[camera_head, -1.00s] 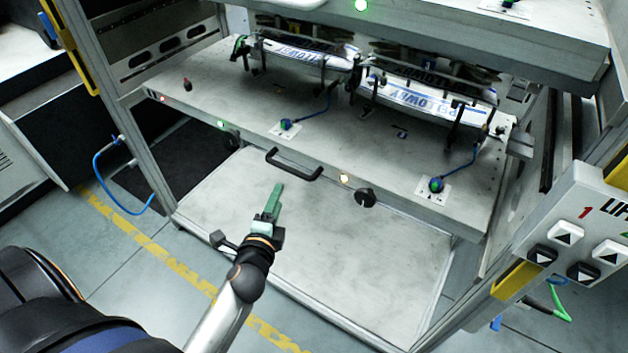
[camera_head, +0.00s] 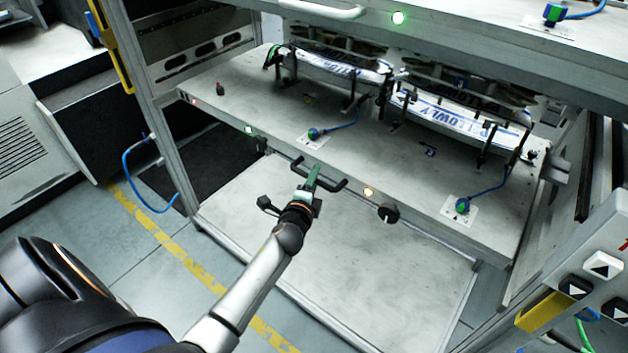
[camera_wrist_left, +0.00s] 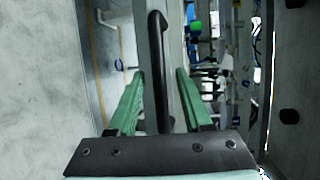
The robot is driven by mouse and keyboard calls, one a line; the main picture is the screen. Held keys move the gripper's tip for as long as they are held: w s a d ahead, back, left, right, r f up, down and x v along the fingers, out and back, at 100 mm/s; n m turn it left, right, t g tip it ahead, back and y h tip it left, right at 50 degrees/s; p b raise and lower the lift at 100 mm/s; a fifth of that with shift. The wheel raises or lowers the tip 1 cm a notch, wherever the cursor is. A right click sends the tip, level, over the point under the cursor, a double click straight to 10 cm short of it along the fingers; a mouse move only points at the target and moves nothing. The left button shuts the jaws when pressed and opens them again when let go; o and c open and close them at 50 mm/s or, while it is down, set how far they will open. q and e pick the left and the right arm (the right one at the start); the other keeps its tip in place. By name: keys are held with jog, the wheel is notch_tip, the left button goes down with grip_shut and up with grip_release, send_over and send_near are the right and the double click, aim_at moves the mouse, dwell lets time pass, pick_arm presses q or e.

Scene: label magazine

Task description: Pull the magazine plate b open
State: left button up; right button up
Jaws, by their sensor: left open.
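The magazine plate (camera_head: 400,160) is a grey shelf with a black bar handle (camera_head: 335,186) on its front edge. I cannot tell from a label which plate is b. My left gripper (camera_head: 313,176) is at this handle, with green fingers partly covering it in the head view. In the left wrist view the fingers (camera_wrist_left: 160,95) stand open, one on each side of the black handle (camera_wrist_left: 157,60), with gaps between them and the bar. I cannot tell how deep the handle sits between them. My right gripper is not in view.
A black knob (camera_head: 388,212) sits right of the handle. A lower plate (camera_head: 350,265) lies beneath. A button panel (camera_head: 590,280) stands at the right. Floor at the left is clear.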

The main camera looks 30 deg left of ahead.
pick_arm(q)
jog(key=shift+w+a, duration=0.1)
jog(key=shift+w, duration=0.1)
grip_shut()
dwell(0.3)
dwell(1.1)
